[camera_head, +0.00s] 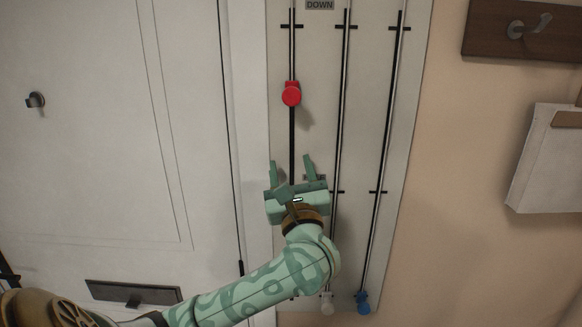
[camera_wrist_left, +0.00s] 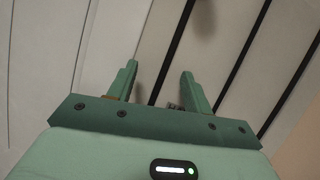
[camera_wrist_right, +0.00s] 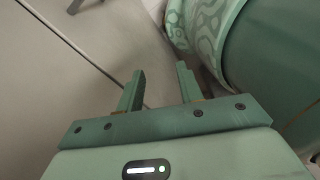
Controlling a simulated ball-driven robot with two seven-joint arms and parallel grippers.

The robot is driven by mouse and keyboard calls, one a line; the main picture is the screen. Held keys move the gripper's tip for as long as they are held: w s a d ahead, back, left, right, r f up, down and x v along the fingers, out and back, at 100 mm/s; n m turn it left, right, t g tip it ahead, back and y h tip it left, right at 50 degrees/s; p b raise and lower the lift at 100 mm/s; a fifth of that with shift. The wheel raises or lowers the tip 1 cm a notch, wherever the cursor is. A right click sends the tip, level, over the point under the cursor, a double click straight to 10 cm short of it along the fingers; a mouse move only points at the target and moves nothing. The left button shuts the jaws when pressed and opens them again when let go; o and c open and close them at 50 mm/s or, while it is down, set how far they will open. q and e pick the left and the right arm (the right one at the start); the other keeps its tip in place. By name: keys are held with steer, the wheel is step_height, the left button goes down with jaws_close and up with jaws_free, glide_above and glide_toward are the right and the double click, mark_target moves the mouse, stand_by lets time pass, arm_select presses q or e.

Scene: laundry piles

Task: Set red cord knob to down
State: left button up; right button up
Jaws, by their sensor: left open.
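The red knob (camera_head: 291,95) sits on the left cord in the upper part of the panel (camera_head: 330,120) in the head view. The DOWN label (camera_head: 319,5) is at the top edge of that view. My left gripper (camera_head: 290,162) is open and empty below the red knob in the picture, apart from it, with its fingers on either side of the left cord's line. The left wrist view shows its open fingers (camera_wrist_left: 159,70) but no red knob. My right gripper (camera_wrist_right: 160,70) shows only in its own wrist view, open and empty.
A white knob (camera_head: 327,303) and a blue knob (camera_head: 362,302) are low on the other two cords. A white door (camera_head: 90,130) is on the left. A coat hook (camera_head: 528,25) and a hanging white item (camera_head: 545,160) are on the right.

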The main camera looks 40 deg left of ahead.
arm_select(q)
jaws_close()
stand_by(1.3)
jaws_free()
